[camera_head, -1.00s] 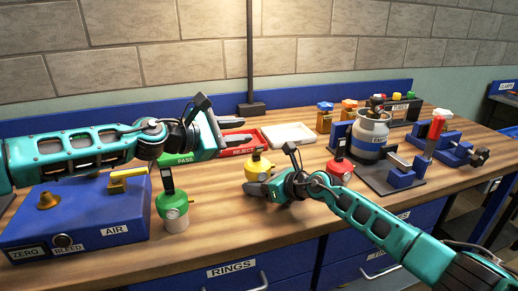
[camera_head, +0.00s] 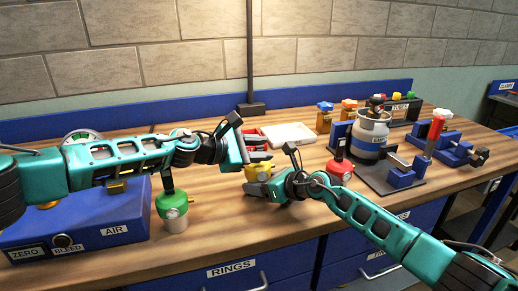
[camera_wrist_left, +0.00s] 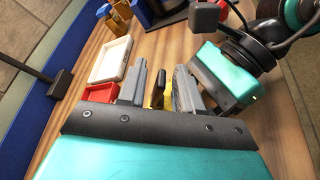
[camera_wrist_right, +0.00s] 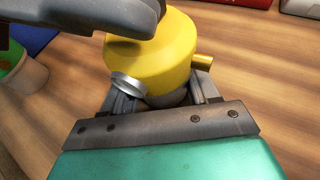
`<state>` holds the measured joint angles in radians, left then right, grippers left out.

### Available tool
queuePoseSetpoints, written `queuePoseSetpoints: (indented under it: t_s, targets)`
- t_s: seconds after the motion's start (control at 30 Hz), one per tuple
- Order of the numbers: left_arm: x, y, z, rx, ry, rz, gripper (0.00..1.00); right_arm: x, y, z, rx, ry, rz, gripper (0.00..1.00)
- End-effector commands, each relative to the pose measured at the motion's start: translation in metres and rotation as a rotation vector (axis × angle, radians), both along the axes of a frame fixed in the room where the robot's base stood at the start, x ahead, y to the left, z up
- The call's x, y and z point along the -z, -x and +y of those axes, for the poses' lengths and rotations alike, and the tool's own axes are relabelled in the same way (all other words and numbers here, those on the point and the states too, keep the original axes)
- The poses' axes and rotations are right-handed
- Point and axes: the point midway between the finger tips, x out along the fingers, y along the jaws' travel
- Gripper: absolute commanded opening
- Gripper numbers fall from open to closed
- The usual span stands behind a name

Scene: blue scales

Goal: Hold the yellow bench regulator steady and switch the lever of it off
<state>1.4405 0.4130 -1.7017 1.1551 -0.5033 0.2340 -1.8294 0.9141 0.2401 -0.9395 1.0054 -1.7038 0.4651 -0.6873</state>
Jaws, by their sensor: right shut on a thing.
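The yellow bench regulator (camera_head: 257,171) stands on the wooden bench, partly covered by my grippers in the head view. My right gripper (camera_head: 268,186) is shut on its lower body; the right wrist view shows the yellow body (camera_wrist_right: 165,52) between the fingers. My left gripper (camera_head: 250,142) is above the regulator with its fingers apart. In the left wrist view the dark upright lever (camera_wrist_left: 157,90) shows between the open left fingers (camera_wrist_left: 160,84), with gaps beside it. Whether either finger touches it I cannot tell.
A green regulator (camera_head: 172,206) stands left and a red one (camera_head: 339,167) right. The white tray (camera_head: 290,133) and red tray (camera_wrist_left: 98,93) lie behind. A blue AIR box (camera_head: 115,222) is at left, a grey cylinder (camera_head: 370,135) at right.

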Motion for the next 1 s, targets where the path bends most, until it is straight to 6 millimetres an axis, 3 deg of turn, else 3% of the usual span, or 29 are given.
queuePoseSetpoints:
  t_s: [0.17, 0.53, 1.0]
  targets:
    - [-0.0002, 0.0001, 0.0000, 0.000, 0.000, 0.000, 0.34, -0.0021, -0.0005, 0.0006, 0.000, -0.002, -0.003, 0.14]
    - [-0.0004, 0.0000, 0.0002, -0.001, 0.001, 0.000, 0.00, -0.0021, -0.0005, 0.0006, 0.000, -0.003, -0.003, 0.14]
    - [-0.0020, -0.0022, 0.0008, 0.000, 0.017, 0.042, 0.00, -0.0021, -0.0005, 0.0004, 0.000, -0.003, -0.003, 0.14]
